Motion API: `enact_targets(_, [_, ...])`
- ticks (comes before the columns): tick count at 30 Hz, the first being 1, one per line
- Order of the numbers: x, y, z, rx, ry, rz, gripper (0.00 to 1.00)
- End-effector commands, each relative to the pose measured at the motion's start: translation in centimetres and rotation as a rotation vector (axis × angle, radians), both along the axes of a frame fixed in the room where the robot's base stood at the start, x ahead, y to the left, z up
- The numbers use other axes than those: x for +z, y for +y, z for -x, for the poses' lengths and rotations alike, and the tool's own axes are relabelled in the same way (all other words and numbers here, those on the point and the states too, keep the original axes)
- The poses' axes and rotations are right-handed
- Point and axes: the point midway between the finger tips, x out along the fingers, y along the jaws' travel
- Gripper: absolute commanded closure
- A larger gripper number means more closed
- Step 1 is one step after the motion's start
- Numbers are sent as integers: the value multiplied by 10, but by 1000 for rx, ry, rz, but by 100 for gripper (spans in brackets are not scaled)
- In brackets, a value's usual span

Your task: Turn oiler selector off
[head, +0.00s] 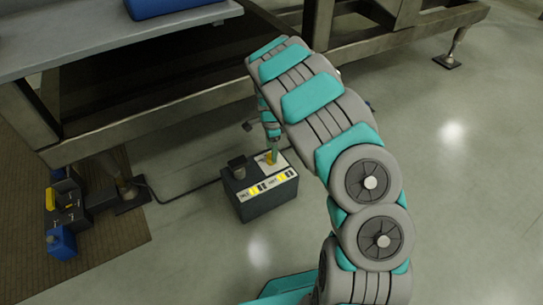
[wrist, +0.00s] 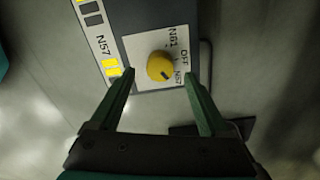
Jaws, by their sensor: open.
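The oiler selector is a round yellow knob (wrist: 160,66) on a white plate (wrist: 141,47) marked N61, OFF and N57. A small dark mark on the knob's lower right edge seems to point toward the N57 label. My gripper (wrist: 158,75) is open, with its two green fingers apart on either side of the knob and no clear contact. In the head view the knob (head: 268,157) sits on top of a dark box (head: 262,205) on the floor. My gripper (head: 274,156) reaches down to it and partly hides it.
The box also bears a dark cylinder (head: 237,166) and a label strip with yellow blocks (head: 282,190). A cable (head: 180,196) runs left. A steel table frame (head: 150,130) stands behind. Another dark unit with a blue block (head: 61,243) is at left. Floor at right is clear.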

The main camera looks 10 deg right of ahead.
Motion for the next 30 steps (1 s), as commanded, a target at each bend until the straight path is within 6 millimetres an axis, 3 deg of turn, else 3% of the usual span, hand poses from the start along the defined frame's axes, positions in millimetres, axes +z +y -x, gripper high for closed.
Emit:
enact_targets(6, [-32,0,0,2,0,1,21])
enact_targets(16, [-36,0,0,2,-1,1,22])
enact_targets(30, [-36,0,0,2,0,1,75])
